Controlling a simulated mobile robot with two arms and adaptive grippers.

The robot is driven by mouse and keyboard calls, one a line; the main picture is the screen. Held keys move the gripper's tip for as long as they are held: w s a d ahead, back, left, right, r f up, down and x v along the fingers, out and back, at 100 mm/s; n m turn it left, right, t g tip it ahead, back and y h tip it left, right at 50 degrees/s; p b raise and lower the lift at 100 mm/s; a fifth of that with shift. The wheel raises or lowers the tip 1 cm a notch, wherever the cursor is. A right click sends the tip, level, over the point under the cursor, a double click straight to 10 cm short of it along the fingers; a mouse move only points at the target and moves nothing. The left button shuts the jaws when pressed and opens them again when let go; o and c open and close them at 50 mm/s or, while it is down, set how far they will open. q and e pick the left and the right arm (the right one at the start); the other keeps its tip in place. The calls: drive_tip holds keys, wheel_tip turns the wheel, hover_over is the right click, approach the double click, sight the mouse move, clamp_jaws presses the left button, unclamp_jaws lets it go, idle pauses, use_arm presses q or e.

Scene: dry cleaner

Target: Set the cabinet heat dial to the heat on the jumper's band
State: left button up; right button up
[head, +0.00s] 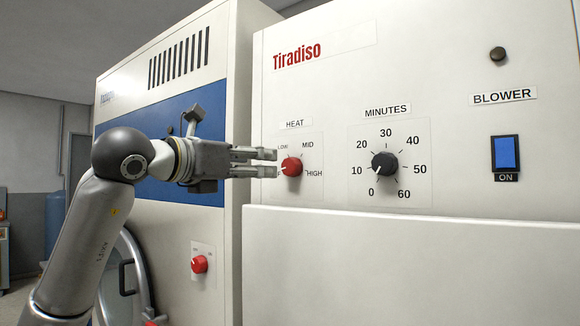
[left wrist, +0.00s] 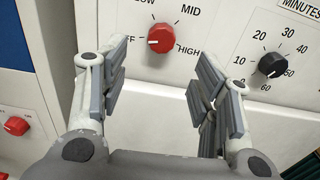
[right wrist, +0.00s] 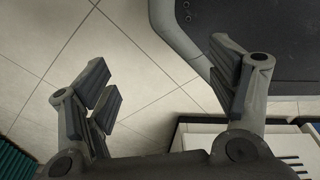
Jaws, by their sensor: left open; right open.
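The red heat dial (head: 291,167) is on the white cabinet's front panel, marked low, mid and high, with an off mark partly hidden. In the left wrist view the dial (left wrist: 161,38) has a white pointer mark toward the off side at left. My left gripper (head: 264,163) is open, its fingertips just left of and close to the dial in the head view. In the left wrist view the dial lies between and beyond the fingers, and I see no clear contact. My right gripper (right wrist: 160,68) is open and empty above the floor. No jumper or band shows.
A black minutes dial (head: 384,164) sits right of the heat dial, with a blue blower switch (head: 506,154) farther right. A second red knob (head: 199,264) is on the blue-and-white machine (head: 217,250) at left. A white ledge (head: 400,212) juts out below the dials.

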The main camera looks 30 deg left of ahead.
sight(288, 167)
use_arm(q)
drive_tip(key=w, duration=0.1)
drive_tip(key=w+p, duration=0.1)
drive_tip(key=w, duration=0.3)
drive_tip(key=shift+d+r, duration=0.1)
drive_tip(key=shift+d, duration=0.2)
drive_tip(key=w+p, duration=0.1)
drive_tip(key=w, duration=0.2)
drive_tip(key=shift+d, duration=0.15)
drive_tip(key=shift+w, duration=0.65)
drive_tip(key=shift+w+f, duration=0.1)
drive_tip(key=shift+f, duration=0.1)
drive_tip(key=c, duration=1)
drive_tip(key=shift+c, duration=0.3)
use_arm(e)
drive_tip(key=s+r, duration=0.2)
drive_tip(key=s, duration=0.1)
drive_tip(key=shift+d+r, duration=0.15)
drive_tip(key=shift+r, duration=0.1)
